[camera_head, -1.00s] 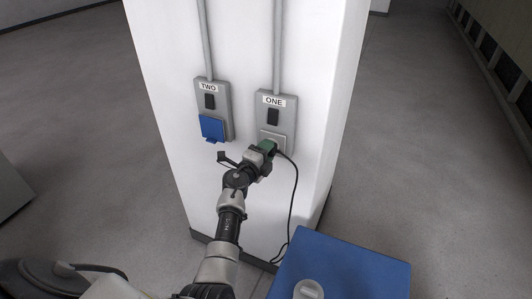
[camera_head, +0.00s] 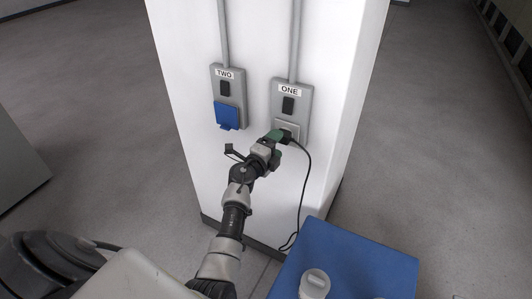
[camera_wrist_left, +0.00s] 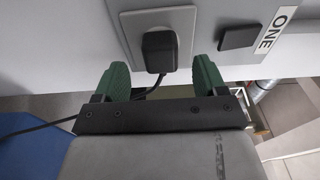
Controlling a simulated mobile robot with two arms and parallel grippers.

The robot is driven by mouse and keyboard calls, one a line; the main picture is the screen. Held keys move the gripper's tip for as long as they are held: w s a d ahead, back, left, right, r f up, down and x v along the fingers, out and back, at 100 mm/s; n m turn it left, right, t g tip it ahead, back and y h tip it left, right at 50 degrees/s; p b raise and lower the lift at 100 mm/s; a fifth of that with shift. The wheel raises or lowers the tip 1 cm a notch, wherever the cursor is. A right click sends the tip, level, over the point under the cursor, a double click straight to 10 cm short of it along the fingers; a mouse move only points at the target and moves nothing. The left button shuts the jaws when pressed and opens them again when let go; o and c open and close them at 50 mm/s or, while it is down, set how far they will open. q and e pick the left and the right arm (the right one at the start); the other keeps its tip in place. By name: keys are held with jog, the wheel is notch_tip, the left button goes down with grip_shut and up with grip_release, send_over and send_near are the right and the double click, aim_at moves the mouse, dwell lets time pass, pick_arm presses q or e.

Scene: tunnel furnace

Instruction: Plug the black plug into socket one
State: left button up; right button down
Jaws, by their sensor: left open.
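Socket one (camera_head: 290,112) is a grey panel labelled ONE on the white pillar, with a dark switch and a light square outlet. The black plug (camera_wrist_left: 158,51) sits against the outlet plate (camera_wrist_left: 187,24) in the left wrist view; its pins are hidden. Its black cable (camera_head: 307,185) hangs down the pillar. My left gripper (camera_head: 281,137) is just in front of the outlet. In the left wrist view its green fingers (camera_wrist_left: 160,78) are open, one on each side of the plug, with gaps between. My right gripper is not in view.
Socket two (camera_head: 229,97) with a blue cover (camera_head: 227,116) is left of socket one on the white pillar (camera_head: 185,75). A blue-topped surface (camera_head: 345,255) bearing a light cylindrical object (camera_head: 314,284) stands at the lower right. Grey floor surrounds the pillar.

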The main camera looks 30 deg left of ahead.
pick_arm(q)
jog(key=s, duration=0.7)
jog(key=shift+s+a, duration=0.2)
jog(key=shift+s, duration=0.1)
jog(key=shift+r, duration=0.15)
